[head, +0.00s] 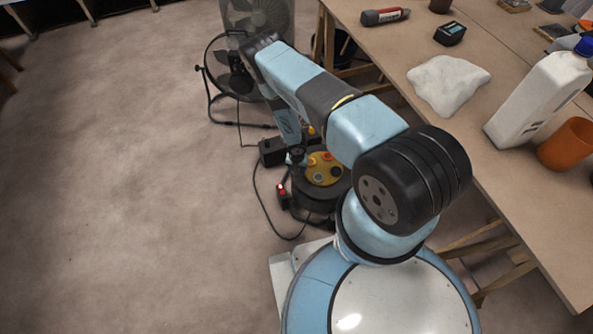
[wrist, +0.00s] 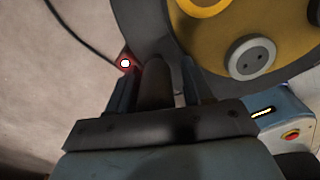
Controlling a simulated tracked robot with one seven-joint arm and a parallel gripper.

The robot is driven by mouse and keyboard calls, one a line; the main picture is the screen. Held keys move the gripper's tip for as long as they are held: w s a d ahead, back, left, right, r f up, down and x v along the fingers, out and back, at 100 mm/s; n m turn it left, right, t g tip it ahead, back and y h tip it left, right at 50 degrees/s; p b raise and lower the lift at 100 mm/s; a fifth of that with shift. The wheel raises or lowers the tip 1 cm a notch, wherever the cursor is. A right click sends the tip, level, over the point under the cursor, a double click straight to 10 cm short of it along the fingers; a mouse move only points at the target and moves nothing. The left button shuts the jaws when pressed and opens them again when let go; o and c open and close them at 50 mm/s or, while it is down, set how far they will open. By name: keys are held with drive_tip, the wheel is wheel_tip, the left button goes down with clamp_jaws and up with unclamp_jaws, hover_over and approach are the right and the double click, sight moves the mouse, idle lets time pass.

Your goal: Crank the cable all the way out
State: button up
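The cable reel (head: 317,194) is a black drum on the floor with a yellow face (head: 322,171) carrying orange and grey round caps. The yellow face also shows in the wrist view (wrist: 210,40). My gripper (head: 298,159) reaches down at the reel's upper left edge. In the wrist view my gripper (wrist: 158,85) has a dark upright crank handle (wrist: 155,82) between its fingers, which appear closed on it. The handle's lower end is hidden. A black cable (head: 258,195) loops on the floor left of the reel, near a red-lit piece (head: 281,189).
A black box (head: 272,151) lies beside the reel, with a standing fan (head: 232,70) behind. The workbench (head: 520,215) at right holds a white jug (head: 540,98), an orange pot (head: 566,144) and a cloth (head: 447,83). The floor at left is clear.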

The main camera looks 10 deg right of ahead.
drive_tip(key=shift+o, duration=0.5)
drive_tip(key=shift+a, duration=0.1)
drive_tip(key=shift+r, duration=0.25)
wheel_tip(320, 180, up, 13)
drive_tip(key=shift+r, duration=0.1)
drive_tip(key=shift+w+r, duration=0.1)
idle(0.5)
